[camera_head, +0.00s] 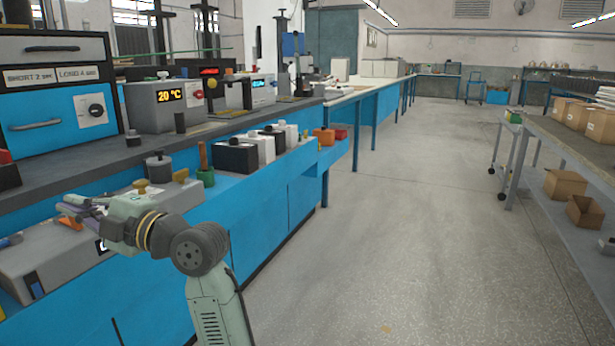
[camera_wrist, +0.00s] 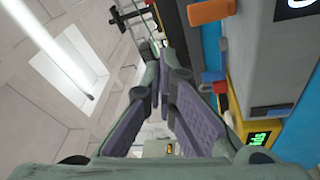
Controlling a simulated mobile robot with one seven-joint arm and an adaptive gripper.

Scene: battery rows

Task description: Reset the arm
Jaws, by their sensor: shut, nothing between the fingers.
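My gripper (camera_head: 82,204) is at the left of the head view, over the low front ledge of the blue bench. My arm reaches up from the bottom of the picture and bends left to it. The gripper is shut and empty. In the wrist view the gripper (camera_wrist: 172,72) shows with its purple-grey finger pads angled toward each other, and no object is held between them. The wrist view is turned on its side, with ceiling at left and bench equipment at right.
A grey box-shaped device (camera_head: 50,262) lies below my gripper. A dark weight-like pot (camera_head: 159,170), a green pot (camera_head: 206,178) and a row with black and white blocks (camera_head: 237,157) stand farther along the ledge. A display unit (camera_head: 166,103) stands behind. The floor (camera_head: 400,240) at right is clear.

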